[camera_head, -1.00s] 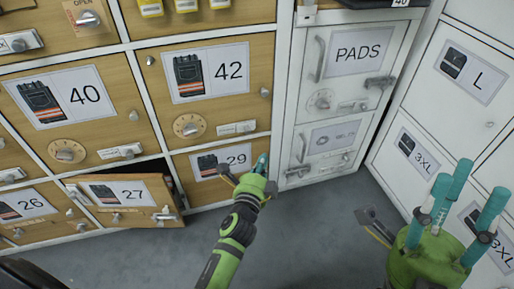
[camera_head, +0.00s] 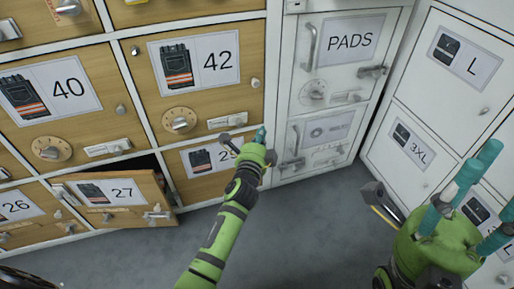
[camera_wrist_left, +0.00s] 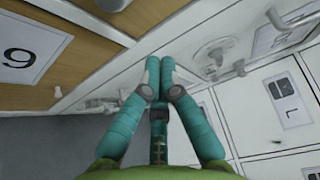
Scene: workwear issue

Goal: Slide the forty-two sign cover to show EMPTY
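Locker door 42 (camera_head: 208,92) is shut, with a pictured label, a round dial (camera_head: 179,121) and a small knob. Its small white sign cover (camera_head: 227,121) sits at the lower right of the door; its wording is too small to read. My left gripper (camera_head: 260,135) is just right of and below this sign, near the locker's right edge, apparently not touching the sign. In the left wrist view its teal fingers (camera_wrist_left: 160,66) meet at the tips with nothing between them. My right gripper (camera_head: 474,193) is at the right, its teal fingers spread and empty.
Door 27 (camera_head: 118,203) stands ajar at the lower left. Door 29 (camera_head: 200,162) is below 42, partly hidden by my left arm. The white PADS locker (camera_head: 345,65), with protruding handles, is to the right. Grey floor (camera_head: 300,225) is clear in front.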

